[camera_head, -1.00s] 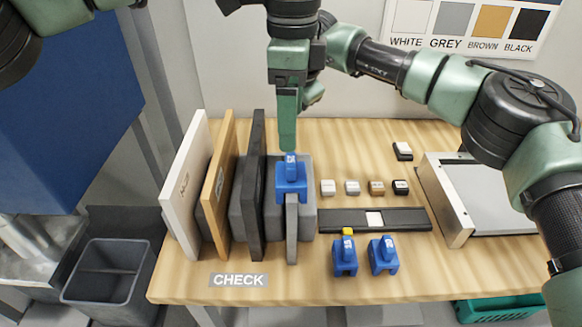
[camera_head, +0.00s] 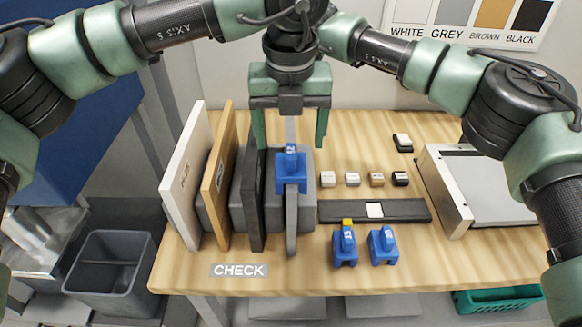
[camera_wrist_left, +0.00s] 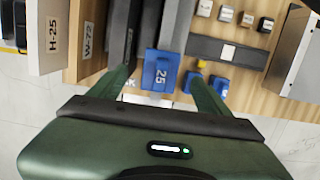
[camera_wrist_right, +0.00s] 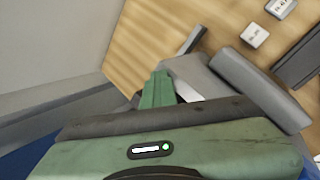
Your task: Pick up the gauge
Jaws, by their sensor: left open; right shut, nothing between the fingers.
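A blue gauge (camera_head: 291,178) sits over the top edge of an upright grey panel (camera_head: 292,230) on the table. In the left wrist view the gauge (camera_wrist_left: 158,72) carries the number 25. My left gripper (camera_head: 290,142) is open and empty, above and behind the gauge in the head view. In the left wrist view its fingers (camera_wrist_left: 160,82) point to either side of the gauge, with no contact visible. My right gripper (camera_wrist_right: 158,88) is shut and empty near grey panels in its wrist view.
Two more blue gauges (camera_head: 345,246) (camera_head: 383,248) stand at the front. A black panel (camera_head: 256,200), a brown one (camera_head: 217,180) and a white one (camera_head: 186,180) stand left. Small blocks (camera_head: 352,180), a dark strip (camera_head: 405,212) and a metal-edged fixture (camera_head: 446,200) lie right.

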